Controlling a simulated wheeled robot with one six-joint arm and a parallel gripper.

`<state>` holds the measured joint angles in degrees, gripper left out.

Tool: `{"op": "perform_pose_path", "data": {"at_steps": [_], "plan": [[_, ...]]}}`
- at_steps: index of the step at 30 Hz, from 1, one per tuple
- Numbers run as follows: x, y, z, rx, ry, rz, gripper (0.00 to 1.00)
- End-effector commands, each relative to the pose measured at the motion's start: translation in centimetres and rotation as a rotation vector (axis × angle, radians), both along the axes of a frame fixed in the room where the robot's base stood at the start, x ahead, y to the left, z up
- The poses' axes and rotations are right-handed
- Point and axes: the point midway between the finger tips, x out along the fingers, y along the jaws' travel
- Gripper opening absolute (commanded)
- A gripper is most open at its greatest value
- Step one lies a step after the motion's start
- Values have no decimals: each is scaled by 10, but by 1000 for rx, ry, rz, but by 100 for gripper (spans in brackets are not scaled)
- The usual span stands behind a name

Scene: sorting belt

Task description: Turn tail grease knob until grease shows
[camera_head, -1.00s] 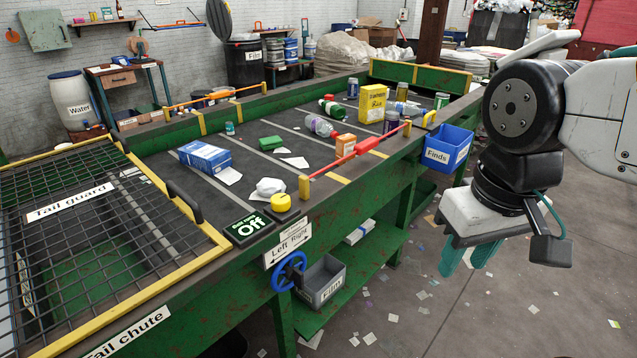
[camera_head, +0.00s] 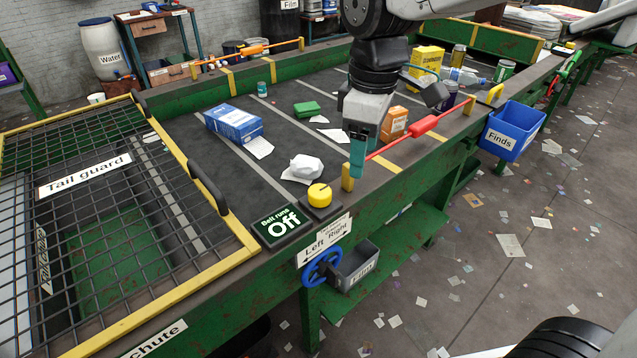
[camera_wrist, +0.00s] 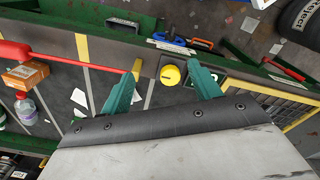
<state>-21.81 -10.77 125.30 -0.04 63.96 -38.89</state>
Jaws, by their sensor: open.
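A round yellow knob (camera_head: 319,195) with a dark mark on top sits on a dark square plate on the belt frame's near edge, beside the "Belt runs Off" panel (camera_head: 281,226). I see no grease and no readable grease label. My gripper (camera_head: 357,170) points down above the frame edge, to the right of the knob and apart from it. In the wrist view the yellow knob (camera_wrist: 170,75) shows between and beyond the open teal fingers (camera_wrist: 163,66), with nothing held. A blue handwheel (camera_head: 322,266) is below the "Left Right" sign (camera_head: 325,240).
A yellow post (camera_head: 347,178) and red-handled bar (camera_head: 425,124) stand close to my gripper. The yellow-edged tail guard mesh (camera_head: 85,178) is at left. A white crumpled item (camera_head: 305,167) and blue box (camera_head: 233,123) lie on the belt. The blue Finds bin (camera_head: 512,131) hangs at right.

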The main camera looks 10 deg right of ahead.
Motion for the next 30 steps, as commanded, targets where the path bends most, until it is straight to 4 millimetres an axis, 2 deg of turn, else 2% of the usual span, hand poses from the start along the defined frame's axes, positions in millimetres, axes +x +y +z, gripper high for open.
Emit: {"op": "perform_pose_path", "data": {"at_steps": [1, 3, 6, 9, 22, 30], "plan": [[10, 19, -7, -6, 11, 85, 62], [21, 39, -13, -9, 17, 180, 62], [29, 58, -20, -12, 21, 271, 62], [32, 67, -26, -13, 24, 313, 62], [32, 69, -88, -14, 26, 321, 62], [32, 69, -102, -13, 23, 320, 62]]}}
